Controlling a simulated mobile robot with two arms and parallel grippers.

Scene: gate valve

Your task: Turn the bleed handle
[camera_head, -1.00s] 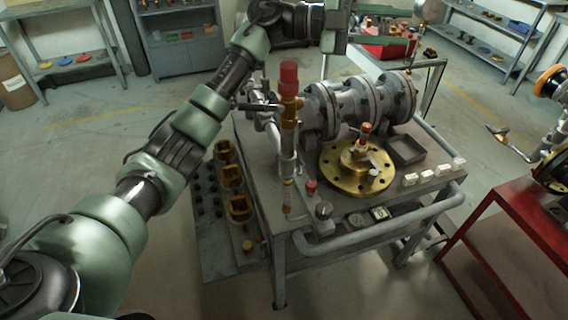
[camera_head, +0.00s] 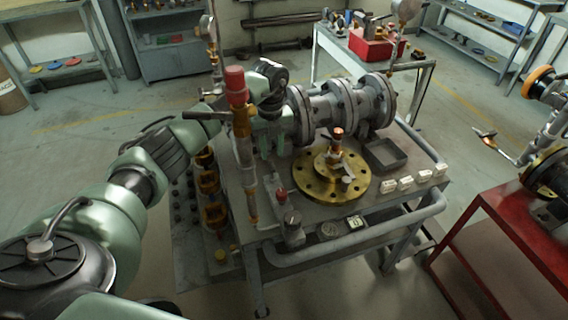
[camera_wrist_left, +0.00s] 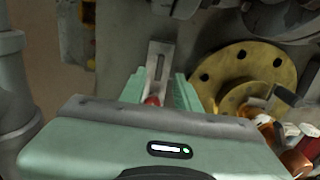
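I cannot tell for certain which part is the bleed handle. A small red knob (camera_head: 281,192) stands near the bench's front left, beside a vertical pipe with a red cap (camera_head: 236,85) and a brass body with a dark lever (camera_head: 205,115). My left gripper (camera_head: 272,146) points down behind that pipe, beside the grey flanged valve body. In the left wrist view my left gripper (camera_wrist_left: 158,92) has its green fingers apart. A slotted metal plate (camera_wrist_left: 158,62) and a bit of red (camera_wrist_left: 152,101) show in line with the gap; contact is unclear. My right gripper is out of view.
A brass flange (camera_head: 313,182) with a small upright fitting lies right of the gripper; it also shows in the left wrist view (camera_wrist_left: 278,62). The grey flanged valve body (camera_head: 345,103) stands behind it. An empty dark tray (camera_head: 386,155) and white blocks sit at right.

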